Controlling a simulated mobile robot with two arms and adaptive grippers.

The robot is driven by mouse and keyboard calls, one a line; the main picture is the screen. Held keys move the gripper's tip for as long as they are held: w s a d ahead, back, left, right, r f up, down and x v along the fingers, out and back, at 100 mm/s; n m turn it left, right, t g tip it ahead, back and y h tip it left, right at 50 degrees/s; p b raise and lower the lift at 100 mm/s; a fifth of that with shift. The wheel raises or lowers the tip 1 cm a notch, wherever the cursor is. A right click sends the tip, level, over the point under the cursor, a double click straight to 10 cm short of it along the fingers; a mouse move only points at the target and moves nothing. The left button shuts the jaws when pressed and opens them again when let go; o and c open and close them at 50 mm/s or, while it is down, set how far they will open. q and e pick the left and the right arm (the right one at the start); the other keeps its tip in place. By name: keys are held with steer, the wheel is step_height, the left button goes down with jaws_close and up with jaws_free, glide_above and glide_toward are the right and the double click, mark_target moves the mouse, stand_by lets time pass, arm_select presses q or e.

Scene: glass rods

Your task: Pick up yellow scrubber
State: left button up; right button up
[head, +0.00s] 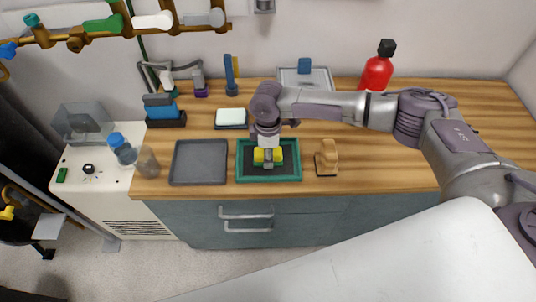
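The yellow scrubber (277,156) is in a green-rimmed tray (297,161) with a dark floor, near the front edge of the wooden counter. My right gripper (267,152) points down over the scrubber. Yellow shows on both sides of the gripper, and the middle of the scrubber is hidden behind it. The fingers are too small and covered to tell whether they are closed on the scrubber or only around it. My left gripper is not in view.
A grey tray (199,162) lies left of the green tray, and a wooden block-like object (327,158) stands right of it. A white-topped pad (231,117) lies behind. A red bottle (377,71) stands at the back. Bare counter (390,165) lies at the right front.

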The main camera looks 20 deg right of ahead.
steer(key=c, duration=0.3)
steer(key=shift+r, duration=0.1)
steer(key=shift+r, duration=0.65)
step_height(320, 180, up, 3)
steer(key=shift+f+b, duration=0.1)
steer(key=shift+b, duration=0.3)
steer(key=s+d+r, duration=0.6)
steer(key=s+d, duration=0.2)
steer(key=shift+s+r+b, duration=0.3)
steer(key=shift+s+r, duration=0.05)
steer(key=shift+r, duration=0.05)
steer(key=o, duration=0.4)
steer(key=shift+a, duration=0.1)
steer(key=c, duration=0.5)
